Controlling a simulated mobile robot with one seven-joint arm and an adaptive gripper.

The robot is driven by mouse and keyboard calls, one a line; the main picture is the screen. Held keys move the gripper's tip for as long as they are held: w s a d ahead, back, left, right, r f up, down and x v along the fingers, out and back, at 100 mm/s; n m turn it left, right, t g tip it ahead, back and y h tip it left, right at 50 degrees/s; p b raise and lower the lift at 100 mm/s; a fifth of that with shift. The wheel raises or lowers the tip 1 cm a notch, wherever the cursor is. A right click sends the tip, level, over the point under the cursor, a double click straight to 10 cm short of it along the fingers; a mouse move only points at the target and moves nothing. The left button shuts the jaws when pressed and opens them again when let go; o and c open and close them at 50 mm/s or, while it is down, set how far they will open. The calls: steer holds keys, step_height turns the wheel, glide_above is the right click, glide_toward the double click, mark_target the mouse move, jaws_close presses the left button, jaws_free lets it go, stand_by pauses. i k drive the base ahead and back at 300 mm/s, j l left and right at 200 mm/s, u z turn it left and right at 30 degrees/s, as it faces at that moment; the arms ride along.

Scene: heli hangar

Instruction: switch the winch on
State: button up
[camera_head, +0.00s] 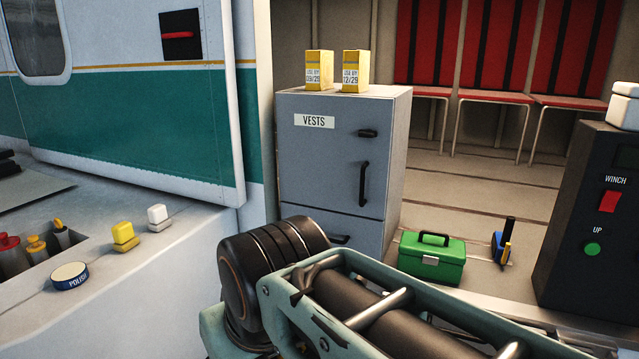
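The winch control box (571,240) is a dark panel at the right edge, partly cut off by the frame. A red rocker switch (609,201) sits under the label "WINCH". A round green button (592,249) sits lower, under the label "UP". A dark display (627,157) is at the top right of the panel. I cannot tell whether the switch is on or off. My arm crosses the bottom middle of the view and runs out at the lower right; my gripper is outside the picture.
A grey "VESTS" cabinet (325,165) carries two yellow boxes (319,70). A green toolbox (432,259) and a blue item (499,246) lie on the floor between cabinet and panel. Red seats (497,97) line the back. A ledge at left holds a polish tin (70,276) and small blocks.

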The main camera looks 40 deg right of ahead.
mark_target(608, 202)
steer(key=z, duration=2.85)
